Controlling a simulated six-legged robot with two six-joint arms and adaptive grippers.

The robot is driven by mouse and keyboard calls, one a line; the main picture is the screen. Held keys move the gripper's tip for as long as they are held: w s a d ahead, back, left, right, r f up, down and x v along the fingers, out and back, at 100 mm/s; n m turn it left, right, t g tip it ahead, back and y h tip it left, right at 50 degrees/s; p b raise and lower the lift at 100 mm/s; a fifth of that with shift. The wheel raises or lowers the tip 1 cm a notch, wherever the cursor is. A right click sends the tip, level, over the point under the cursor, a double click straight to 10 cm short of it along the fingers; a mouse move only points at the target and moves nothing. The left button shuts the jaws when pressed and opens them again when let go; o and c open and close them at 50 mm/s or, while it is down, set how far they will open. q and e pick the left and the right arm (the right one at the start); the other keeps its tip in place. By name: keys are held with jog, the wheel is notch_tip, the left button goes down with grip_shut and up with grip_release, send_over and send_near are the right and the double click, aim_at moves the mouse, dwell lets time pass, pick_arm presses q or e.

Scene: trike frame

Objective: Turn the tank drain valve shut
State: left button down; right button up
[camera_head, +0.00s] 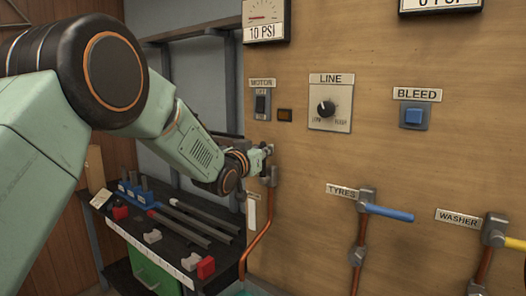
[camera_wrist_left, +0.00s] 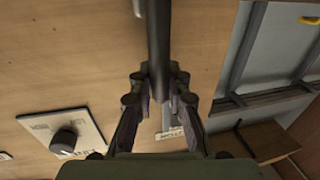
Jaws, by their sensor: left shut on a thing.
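My left gripper (camera_head: 265,157) is at the left edge of the wooden panel, at the top of a grey valve (camera_head: 270,178) with a copper pipe running down from it. This appears to be the tank drain valve; I cannot read a label for it. In the left wrist view my gripper fingers (camera_wrist_left: 158,98) are shut on a dark bar (camera_wrist_left: 158,40), seemingly the valve's handle. The handle is mostly hidden by the gripper in the head view, so its angle is hard to tell. My right gripper is not in view.
The panel holds a MOTOR switch (camera_head: 262,104), a LINE knob (camera_head: 326,108), a blue BLEED button (camera_head: 414,116), a blue-handled TYRES valve (camera_head: 388,212) and a yellow-handled WASHER valve (camera_head: 508,240). A dark shelf (camera_head: 160,233) with parts stands below my left arm.

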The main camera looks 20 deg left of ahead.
pick_arm(q)
jog(key=shift+f, duration=0.2)
jog(key=shift+d+f+m+b, duration=0.25)
jog(key=shift+d+m+b, duration=0.3)
jog(key=shift+m+b, duration=0.4)
jog(key=d+f+m+b, duration=0.1)
jog(key=m+b, duration=0.1)
jog(key=b, duration=0.1)
jog(key=s+d+m+b, duration=0.1)
jog(key=d+m+b, duration=0.1)
jog(key=d+f+m+t+h+b, duration=0.1)
jog(key=m+b, duration=0.2)
jog(key=shift+s+d+f+b, duration=0.25)
jog(key=shift+s+f+b, duration=0.1)
jog(key=shift+s, duration=0.05)
jog(key=f+m+b, duration=0.1)
jog(key=m+b, duration=0.1)
jog(key=d+f+m+h+b, duration=0.1)
jog(key=f+m+b, duration=0.1)
jog(key=m+b, duration=0.1)
jog(key=s+d+f+m+h+b, duration=0.1)
jog(key=m+b, duration=0.2)
jog(key=shift+d+f, duration=0.1)
jog(key=shift+f, duration=0.05)
jog(key=shift+d+f+m+h+b, duration=0.1)
jog(key=shift+f+m+h+b, duration=0.2)
jog(key=shift+m+b, duration=0.4)
jog(key=shift+f+m+h+b, duration=0.2)
jog(key=shift+f+m+b, duration=0.25)
jog(key=shift+m, duration=0.4)
